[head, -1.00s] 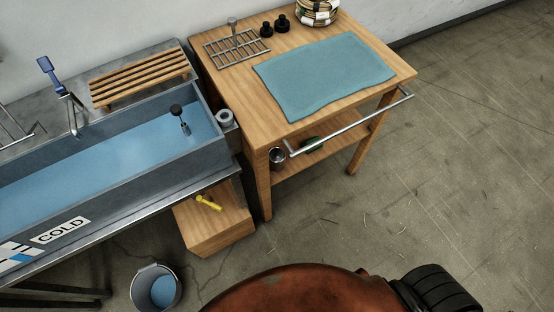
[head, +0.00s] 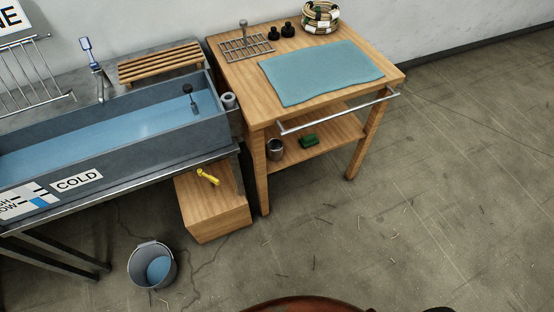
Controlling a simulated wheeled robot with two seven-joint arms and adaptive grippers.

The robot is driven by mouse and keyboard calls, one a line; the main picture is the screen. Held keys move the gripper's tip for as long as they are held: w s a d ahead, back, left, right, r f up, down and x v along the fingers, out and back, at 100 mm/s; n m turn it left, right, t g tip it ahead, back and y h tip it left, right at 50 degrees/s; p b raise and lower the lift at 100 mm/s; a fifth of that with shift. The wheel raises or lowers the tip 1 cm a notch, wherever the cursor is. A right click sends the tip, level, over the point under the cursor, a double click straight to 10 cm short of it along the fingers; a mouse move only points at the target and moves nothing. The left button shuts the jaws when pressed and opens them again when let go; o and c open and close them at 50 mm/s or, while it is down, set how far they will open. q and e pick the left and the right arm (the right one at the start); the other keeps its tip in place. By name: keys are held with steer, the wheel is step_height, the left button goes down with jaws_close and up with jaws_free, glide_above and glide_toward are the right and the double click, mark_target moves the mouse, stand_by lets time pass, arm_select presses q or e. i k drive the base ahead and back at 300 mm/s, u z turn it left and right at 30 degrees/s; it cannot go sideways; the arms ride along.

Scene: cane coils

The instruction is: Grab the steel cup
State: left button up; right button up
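A small steel cup (head: 275,149) stands upright on the lower shelf of the wooden table, at the shelf's left end near the front left leg. Its top looks open and dark inside. A second grey metal cylinder (head: 229,101) sits at the right end of the blue basin; I cannot tell whether it is a cup or a fitting. Neither of my grippers shows in the head view.
The wooden table (head: 229,69) carries a blue cloth, a wire rack and a coil basket (head: 321,17). A green block (head: 308,141) lies on the lower shelf. A towel rail (head: 335,112) crosses the table's front. A wooden box (head: 215,210) and bucket (head: 152,266) stand on the floor; the floor at right is clear.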

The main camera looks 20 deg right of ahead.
mark_target(275, 147)
steer(key=u, duration=0.45)
steer(key=i, duration=1.05)
steer(key=z, duration=0.5)
